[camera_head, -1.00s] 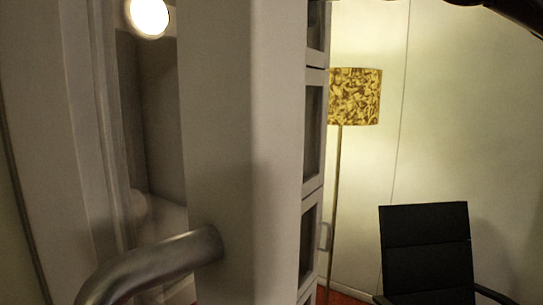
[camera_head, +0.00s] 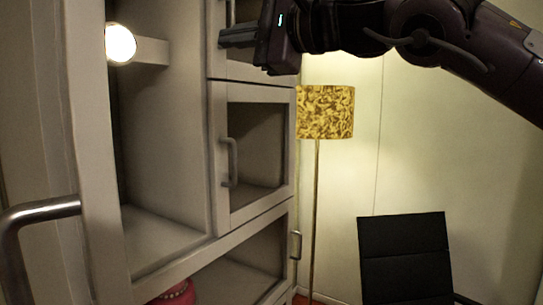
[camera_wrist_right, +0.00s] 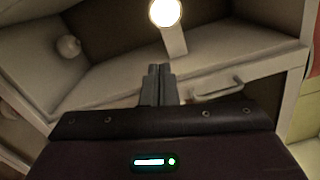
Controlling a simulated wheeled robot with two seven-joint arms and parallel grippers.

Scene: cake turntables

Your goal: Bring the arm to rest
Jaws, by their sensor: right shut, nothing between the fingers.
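My right arm (camera_head: 430,40) comes in from the upper right of the head view. My right gripper (camera_head: 222,38) is at the top, in front of the upper part of a light cabinet (camera_head: 160,120). Its fingers point left. In the right wrist view, the two grey fingers (camera_wrist_right: 157,84) are together with nothing between them, in front of the cabinet's open interior. My left gripper does not show.
A metal handle (camera_head: 38,212) stands out at the left. A glass-fronted door (camera_head: 222,140) has a small handle (camera_head: 230,162). A round light (camera_head: 120,43) glows upper left. A patterned lamp (camera_head: 325,112) and black chair (camera_head: 405,260) stand right.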

